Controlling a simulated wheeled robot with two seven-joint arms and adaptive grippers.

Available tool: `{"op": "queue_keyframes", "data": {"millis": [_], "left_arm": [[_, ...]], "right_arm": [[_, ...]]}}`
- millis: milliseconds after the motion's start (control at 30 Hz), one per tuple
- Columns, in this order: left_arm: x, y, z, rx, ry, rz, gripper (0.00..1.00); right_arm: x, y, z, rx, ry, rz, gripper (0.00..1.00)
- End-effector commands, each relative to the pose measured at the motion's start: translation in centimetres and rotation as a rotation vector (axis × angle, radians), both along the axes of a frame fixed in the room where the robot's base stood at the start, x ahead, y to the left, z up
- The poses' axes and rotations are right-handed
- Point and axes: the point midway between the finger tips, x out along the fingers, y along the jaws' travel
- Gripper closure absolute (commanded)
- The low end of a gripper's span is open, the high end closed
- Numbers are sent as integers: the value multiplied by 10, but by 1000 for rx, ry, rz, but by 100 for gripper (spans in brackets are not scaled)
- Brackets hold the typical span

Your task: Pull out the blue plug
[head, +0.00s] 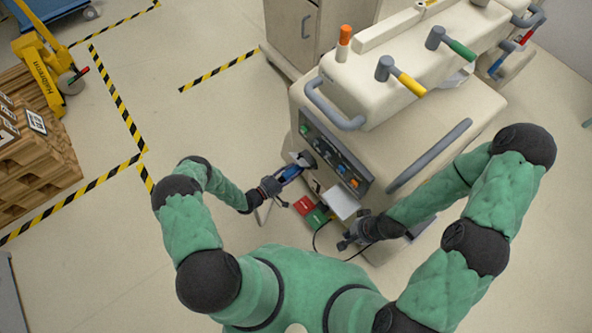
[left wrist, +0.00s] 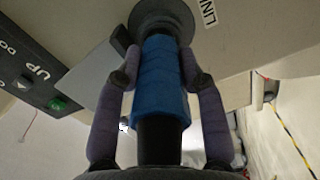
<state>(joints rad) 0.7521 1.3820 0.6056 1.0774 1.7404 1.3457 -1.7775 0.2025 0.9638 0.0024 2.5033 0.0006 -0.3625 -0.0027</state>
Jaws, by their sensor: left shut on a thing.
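Open floor lies to the left.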

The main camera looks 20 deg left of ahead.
Motion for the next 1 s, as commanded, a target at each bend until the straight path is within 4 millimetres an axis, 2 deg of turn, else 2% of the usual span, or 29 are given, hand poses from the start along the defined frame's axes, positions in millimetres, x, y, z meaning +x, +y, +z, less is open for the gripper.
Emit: {"op": "queue_keyframes", "data": {"millis": [300,1000], "left_arm": [[-8,9,1,-1,-3,4,100],[-23,16,0,-2,2,0,100]], "right_arm": [[0,0,1,0,0,0,100],[0,0,3,0,0,0,100]]}}
